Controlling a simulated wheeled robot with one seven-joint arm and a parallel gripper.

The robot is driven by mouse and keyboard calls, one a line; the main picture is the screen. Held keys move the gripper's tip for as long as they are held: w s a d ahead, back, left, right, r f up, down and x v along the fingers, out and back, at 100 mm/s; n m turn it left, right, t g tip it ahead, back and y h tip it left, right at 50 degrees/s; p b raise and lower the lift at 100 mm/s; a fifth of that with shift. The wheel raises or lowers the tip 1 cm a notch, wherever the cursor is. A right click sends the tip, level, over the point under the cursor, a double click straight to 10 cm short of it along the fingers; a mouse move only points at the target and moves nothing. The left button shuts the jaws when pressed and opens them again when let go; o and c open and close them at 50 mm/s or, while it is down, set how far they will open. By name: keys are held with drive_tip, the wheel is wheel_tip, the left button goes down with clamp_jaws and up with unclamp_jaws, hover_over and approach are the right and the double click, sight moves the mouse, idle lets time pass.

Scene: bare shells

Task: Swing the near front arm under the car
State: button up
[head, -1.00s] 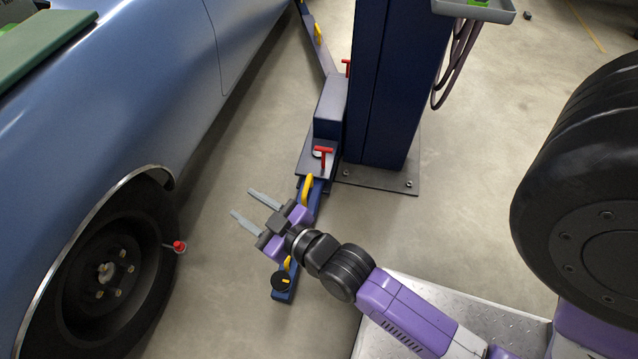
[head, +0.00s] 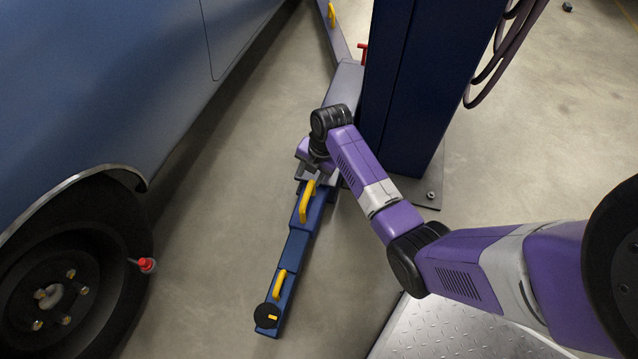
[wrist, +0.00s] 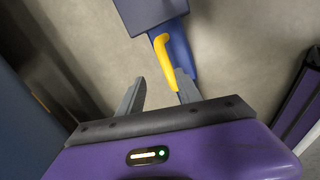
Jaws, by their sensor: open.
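The near front arm is a blue beam (head: 290,261) on the floor side of the lift post, with a larger yellow handle (head: 306,202), a smaller one (head: 279,285) and a round black pad (head: 267,315) at its free end. It lies beside the blue car (head: 90,90), apart from the front wheel (head: 65,280). My gripper (head: 308,172) is at the arm's post end, partly hidden by my wrist. In the wrist view my gripper (wrist: 160,77) is open, with a yellow handle (wrist: 167,58) between its fingers, nearer the right one.
The dark blue lift post (head: 415,90) stands right of the arm. A red pin (head: 363,53) shows beside it, and hoses (head: 490,60) hang at its right. A red-tipped part (head: 146,265) sticks out at the wheel. Bare floor (head: 215,215) lies between car and arm.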

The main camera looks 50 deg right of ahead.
sight(308, 193)
drive_tip(key=f+b, duration=0.1)
drive_tip(key=f, duration=0.1)
drive_tip(key=f+n+b, duration=0.1)
drive_tip(key=f+b, duration=0.1)
drive_tip(key=f, duration=0.1)
drive_tip(key=a+f+n+b, duration=0.1)
drive_tip(key=f, duration=0.1)
drive_tip(key=shift+w+a+f+g, duration=0.1)
drive_tip(key=shift+f+g, duration=0.2)
drive_tip(key=shift+f, duration=0.05)
drive_tip(key=shift+c, duration=0.2)
clamp_jaws()
idle(1.2)
